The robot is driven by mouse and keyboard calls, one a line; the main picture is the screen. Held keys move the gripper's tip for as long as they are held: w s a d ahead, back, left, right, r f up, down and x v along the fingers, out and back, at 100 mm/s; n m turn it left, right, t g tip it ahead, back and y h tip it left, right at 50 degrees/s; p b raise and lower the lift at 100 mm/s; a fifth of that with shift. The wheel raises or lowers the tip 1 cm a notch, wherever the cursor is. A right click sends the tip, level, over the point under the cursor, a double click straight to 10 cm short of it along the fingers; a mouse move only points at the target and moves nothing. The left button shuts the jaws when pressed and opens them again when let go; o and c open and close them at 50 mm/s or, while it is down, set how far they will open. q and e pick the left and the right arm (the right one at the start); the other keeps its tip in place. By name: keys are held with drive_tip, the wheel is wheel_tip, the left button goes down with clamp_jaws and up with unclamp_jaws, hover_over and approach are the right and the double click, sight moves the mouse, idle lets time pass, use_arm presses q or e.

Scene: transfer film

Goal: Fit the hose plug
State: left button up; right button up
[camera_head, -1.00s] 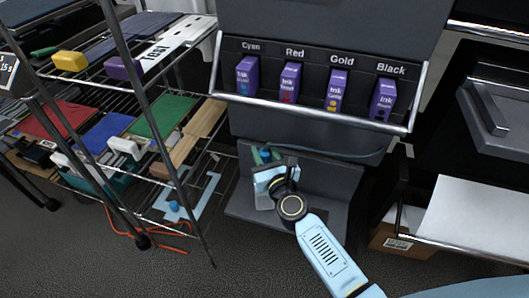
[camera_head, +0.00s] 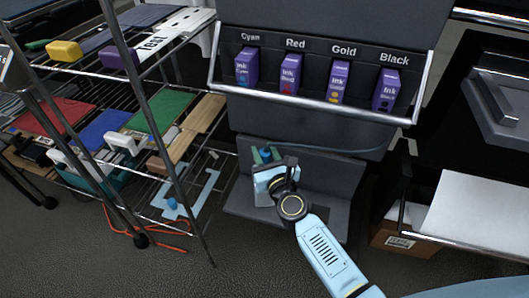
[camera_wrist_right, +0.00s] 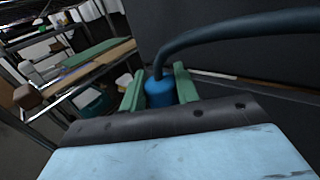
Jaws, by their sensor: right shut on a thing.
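The blue hose plug (camera_wrist_right: 159,92) sits between the two green fingers of my right gripper (camera_wrist_right: 160,88), which is shut on it. A dark hose (camera_wrist_right: 215,33) runs from the top of the plug up and to the right in the right wrist view. In the head view my right gripper (camera_head: 264,155) is low in front of the dark machine, and the hose (camera_head: 340,150) runs right along the machine's front. The blue plug shows small between the fingers. The lower end of the plug and any socket are hidden. My left gripper is not in view.
A wire shelf rack (camera_head: 150,110) with coloured items stands close on the left. Above my gripper, a tray (camera_head: 310,105) holds purple ink boxes. A grey ledge (camera_head: 320,200) lies beneath my arm. A cardboard box (camera_head: 400,240) and white panel (camera_head: 480,220) are at right.

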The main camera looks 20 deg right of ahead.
drive_tip(key=shift+f+b, duration=0.6)
drive_tip(key=shift+f, duration=0.15)
drive_tip(key=o, duration=1)
drive_tip(key=shift+o, duration=0.2)
drive_tip(key=shift+r, duration=0.1)
drive_tip(key=shift+s, duration=0.1)
drive_tip(key=s, duration=1.3)
drive_tip(key=shift+s+d+p, duration=0.15)
drive_tip(key=shift+d+p, duration=0.2)
drive_tip(key=shift+d, duration=0.05)
